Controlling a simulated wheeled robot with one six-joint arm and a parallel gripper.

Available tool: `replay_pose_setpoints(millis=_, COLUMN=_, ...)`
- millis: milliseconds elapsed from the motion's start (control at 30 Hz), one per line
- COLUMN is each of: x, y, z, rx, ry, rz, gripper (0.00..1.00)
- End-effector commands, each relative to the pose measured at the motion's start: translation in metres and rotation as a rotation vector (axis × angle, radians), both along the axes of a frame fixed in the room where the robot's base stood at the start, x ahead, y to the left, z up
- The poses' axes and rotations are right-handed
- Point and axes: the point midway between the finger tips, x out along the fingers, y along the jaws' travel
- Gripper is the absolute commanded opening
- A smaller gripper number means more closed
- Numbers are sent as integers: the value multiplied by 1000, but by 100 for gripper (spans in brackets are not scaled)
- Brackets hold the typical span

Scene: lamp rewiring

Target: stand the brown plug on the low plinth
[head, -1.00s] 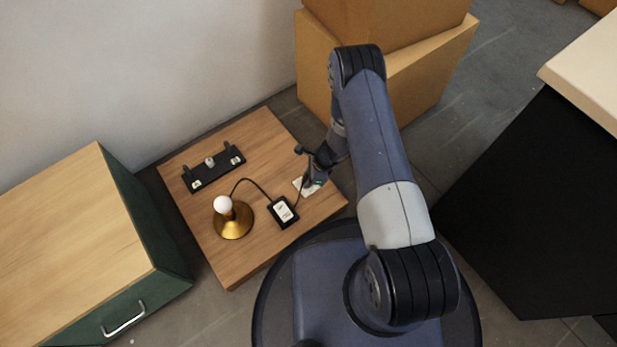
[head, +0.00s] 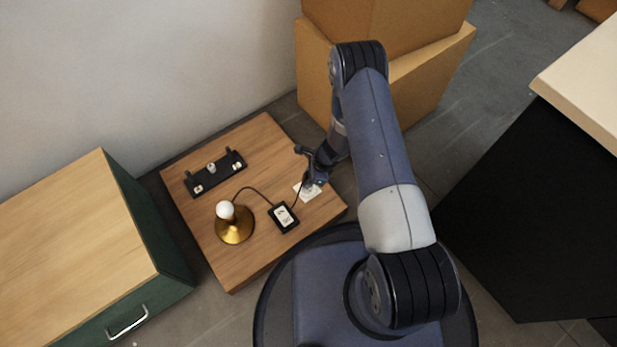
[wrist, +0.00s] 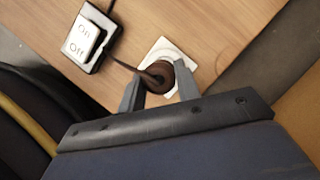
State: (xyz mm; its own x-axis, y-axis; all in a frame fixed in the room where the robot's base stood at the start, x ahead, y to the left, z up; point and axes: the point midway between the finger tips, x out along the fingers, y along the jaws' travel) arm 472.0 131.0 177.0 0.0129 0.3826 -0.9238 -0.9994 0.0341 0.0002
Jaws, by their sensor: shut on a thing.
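The brown plug (wrist: 158,73) is between the two fingers of my gripper (wrist: 159,84) in the wrist view, with a dark cord leading off its left side. My gripper is shut on it. A flat white square piece (wrist: 167,50), which looks like the low plinth, lies on the wooden top right behind and below the plug. The white piece also shows in the head view (head: 308,193), partly covered by my gripper (head: 311,184). I cannot tell whether the plug touches it. The plug is not clear in the head view.
A black switch box (head: 283,217) is wired to a brass lamp base (head: 235,227) with a white bulb (head: 225,209). A black rack (head: 215,174) stands at the back of the wooden table (head: 262,140). A green cabinet (head: 75,245) is left, cardboard boxes (head: 440,75) behind.

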Motion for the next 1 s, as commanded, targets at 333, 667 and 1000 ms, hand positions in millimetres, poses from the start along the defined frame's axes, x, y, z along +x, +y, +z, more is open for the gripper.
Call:
replay_pose_setpoints(millis=333, x=20, y=14, z=0, rx=1, ry=-2, rz=2, gripper=9)
replay_pose_setpoints(millis=667, x=42, y=29, z=-1, rx=2, ry=-3, rz=3, gripper=9)
replay_pose_setpoints(millis=1000, x=65, y=44, z=-2, rx=1, ry=-2, rz=3, gripper=9)
